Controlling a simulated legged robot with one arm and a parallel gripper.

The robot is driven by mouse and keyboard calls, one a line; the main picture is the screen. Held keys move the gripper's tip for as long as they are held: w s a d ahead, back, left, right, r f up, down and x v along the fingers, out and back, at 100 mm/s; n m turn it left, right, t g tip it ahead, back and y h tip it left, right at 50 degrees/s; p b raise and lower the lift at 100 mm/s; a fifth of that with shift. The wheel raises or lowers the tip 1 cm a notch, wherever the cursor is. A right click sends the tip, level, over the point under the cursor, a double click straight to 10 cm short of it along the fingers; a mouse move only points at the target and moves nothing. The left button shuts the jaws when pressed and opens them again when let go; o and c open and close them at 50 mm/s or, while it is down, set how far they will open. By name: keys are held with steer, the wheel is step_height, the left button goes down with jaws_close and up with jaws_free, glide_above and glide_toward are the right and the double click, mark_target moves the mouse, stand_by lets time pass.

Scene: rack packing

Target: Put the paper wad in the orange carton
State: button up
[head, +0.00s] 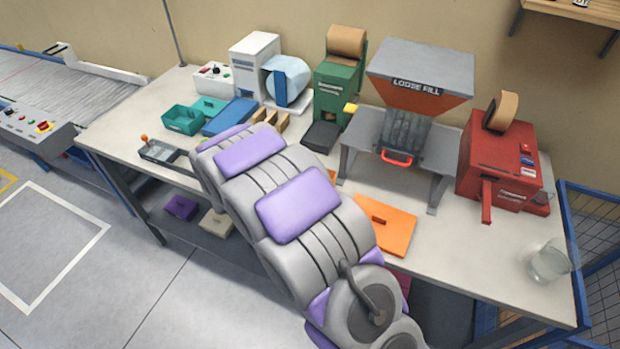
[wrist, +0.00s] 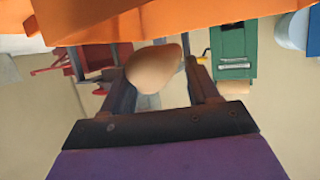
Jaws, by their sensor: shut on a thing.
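My gripper (wrist: 157,72) is shut on the tan, rounded paper wad (wrist: 153,68), which sits between its two dark fingers in the wrist view. An orange surface (wrist: 200,20), which looks like the orange carton, fills the top of the wrist view, close to the wad. I cannot tell whether the wad is inside or outside it. In the head view, orange carton panels (head: 392,226) show on the table, beside my arm, which hides the rest. My gripper and the wad are hidden behind my arm in the head view.
The grey loose-fill hopper (head: 420,70) stands behind on its stand. A red tape machine (head: 495,160) and a glass jar (head: 549,262) are at the right. A green dispenser (head: 337,90), teal bins (head: 184,120) and a blue box (head: 230,115) stand at the back left.

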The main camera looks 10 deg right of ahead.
steer(key=f, duration=0.1)
steer(key=f+b, duration=0.1)
steer(key=f, duration=0.1)
steer(key=shift+w+d+f+b, duration=0.15)
steer(key=shift+w+d+b, duration=0.05)
steer(key=shift+d+b, duration=0.1)
steer(key=shift+a+f, duration=0.25)
steer(key=shift+a, duration=0.55)
steer(key=shift+d+f, duration=0.25)
steer(key=shift+d, duration=0.3)
steer(key=shift+f, duration=0.25)
steer(key=o, duration=0.7)
steer(key=shift+a, duration=0.3)
steer(key=shift+o, duration=0.2)
steer(key=shift+d, duration=0.1)
